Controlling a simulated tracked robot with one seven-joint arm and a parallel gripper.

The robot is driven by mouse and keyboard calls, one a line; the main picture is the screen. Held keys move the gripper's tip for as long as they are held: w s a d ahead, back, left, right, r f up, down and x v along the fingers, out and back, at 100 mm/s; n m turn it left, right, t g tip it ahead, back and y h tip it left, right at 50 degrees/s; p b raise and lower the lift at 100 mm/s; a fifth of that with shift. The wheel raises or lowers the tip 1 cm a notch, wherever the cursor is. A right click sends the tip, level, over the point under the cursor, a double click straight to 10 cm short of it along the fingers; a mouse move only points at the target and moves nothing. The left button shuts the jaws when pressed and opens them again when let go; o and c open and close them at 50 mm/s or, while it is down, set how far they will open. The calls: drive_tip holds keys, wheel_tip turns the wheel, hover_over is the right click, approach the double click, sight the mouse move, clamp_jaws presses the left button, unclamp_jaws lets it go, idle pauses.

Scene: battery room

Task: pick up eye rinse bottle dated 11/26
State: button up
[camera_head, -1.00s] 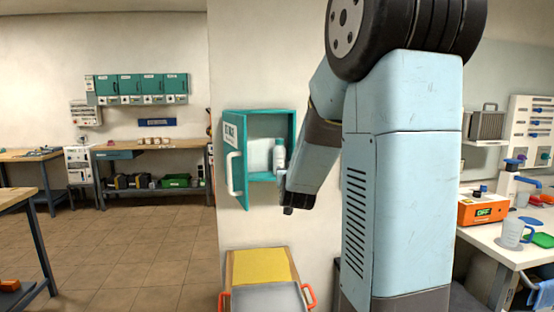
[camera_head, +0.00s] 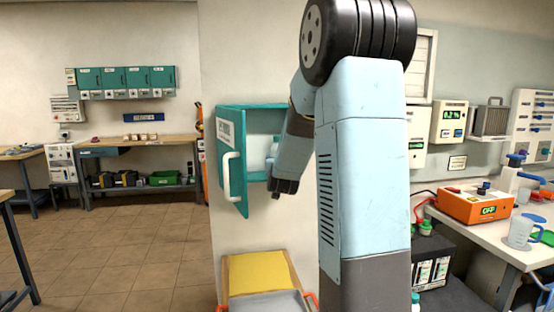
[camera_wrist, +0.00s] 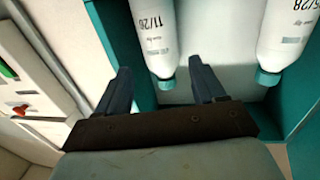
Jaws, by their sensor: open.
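An open teal wall cabinet (camera_head: 279,108) holds white bottles with teal caps. In the wrist view, the bottle with a label that looks like 11/26 (camera_wrist: 155,35) appears tilted with its cap low in the picture. Its last digit is hard to read. A second bottle, marked 28 after a partly cut-off month (camera_wrist: 287,35), stands to its right. My gripper (camera_wrist: 163,80) is open, with one finger on each side of the 11/26 bottle's cap in the picture; contact cannot be told. In the head view my gripper (camera_head: 284,187) is at the cabinet's lower front, partly covering a bottle (camera_head: 274,146).
The cabinet door (camera_head: 233,160) stands open on the left, with a white handle. Below is a yellow-topped stand (camera_head: 258,274) with a grey tray. A bench with an orange device (camera_head: 475,205) and a jug (camera_head: 520,230) is at the right. Floor at left is clear.

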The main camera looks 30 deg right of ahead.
drive_tip(key=shift+x, duration=3.65)
drive_tip(key=shift+r, duration=0.1)
drive_tip(key=c, duration=1)
drive_tip(key=shift+a, duration=0.1)
